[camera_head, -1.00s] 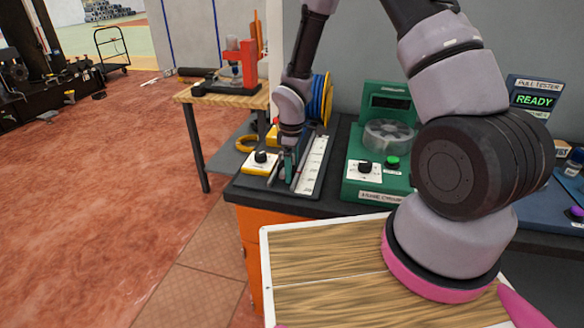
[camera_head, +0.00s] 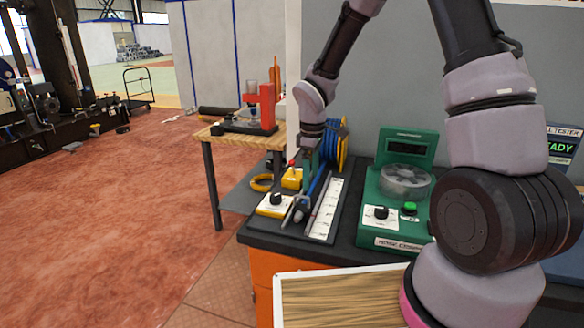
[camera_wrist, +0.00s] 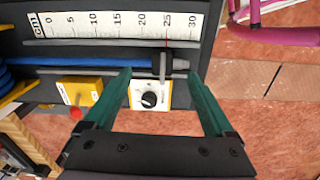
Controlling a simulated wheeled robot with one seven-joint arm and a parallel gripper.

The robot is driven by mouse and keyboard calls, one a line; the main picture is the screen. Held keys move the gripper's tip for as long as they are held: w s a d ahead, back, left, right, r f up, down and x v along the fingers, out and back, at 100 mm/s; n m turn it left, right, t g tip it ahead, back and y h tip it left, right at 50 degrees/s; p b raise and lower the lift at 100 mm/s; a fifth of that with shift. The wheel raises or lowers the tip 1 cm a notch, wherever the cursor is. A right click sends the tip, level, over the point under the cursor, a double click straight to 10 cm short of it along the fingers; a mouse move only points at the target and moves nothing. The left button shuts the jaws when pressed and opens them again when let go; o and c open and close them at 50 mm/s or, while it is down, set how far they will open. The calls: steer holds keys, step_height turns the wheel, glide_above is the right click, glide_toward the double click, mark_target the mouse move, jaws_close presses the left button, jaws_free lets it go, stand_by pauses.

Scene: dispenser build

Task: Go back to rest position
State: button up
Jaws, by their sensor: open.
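My gripper (camera_head: 308,165) hangs over the measuring dispenser at the left end of the bench. In the wrist view its two green fingers (camera_wrist: 158,75) are spread wide with nothing between the tips. Beyond them lie the white centimetre scale (camera_wrist: 115,24), a dark slider (camera_wrist: 163,65) near the 25 mark, and a dial box (camera_wrist: 149,97). The dispenser's scale (camera_head: 325,207) and dial box (camera_head: 275,204) also show in the head view. Blue hose (camera_wrist: 8,78) lies at the left of the wrist view.
A green machine (camera_head: 405,180) stands right of the dispenser, partly behind my arm. A wood-topped tray (camera_head: 335,300) is in front. A side table (camera_head: 240,142) holds a red press (camera_head: 266,108). A yellow-edged blue hose reel (camera_head: 340,145) stands behind the dispenser. Open floor (camera_head: 110,210) lies left.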

steer(key=s+d+r+m+t, duration=0.1)
steer(key=s+d+r+m, duration=0.15)
steer(key=r, duration=0.45)
steer(key=s+d+r+m+t, duration=0.1)
steer(key=d+r+m, duration=0.25)
steer(key=r, duration=0.25)
steer(key=s+d+r+m+t, duration=0.1)
steer(key=s+d+r+m, duration=0.15)
steer(key=r, duration=0.45)
steer(key=s+d+r+m+t+y, duration=0.2)
steer(key=s+d+r+m+t, duration=0.2)
steer(key=s+r+m, duration=0.4)
steer(key=s+r, duration=0.2)
steer(key=s, duration=0.2)
steer(key=shift+s+d+r, duration=0.2)
steer(key=shift+s+d, duration=0.15)
steer(key=shift+m, duration=0.25)
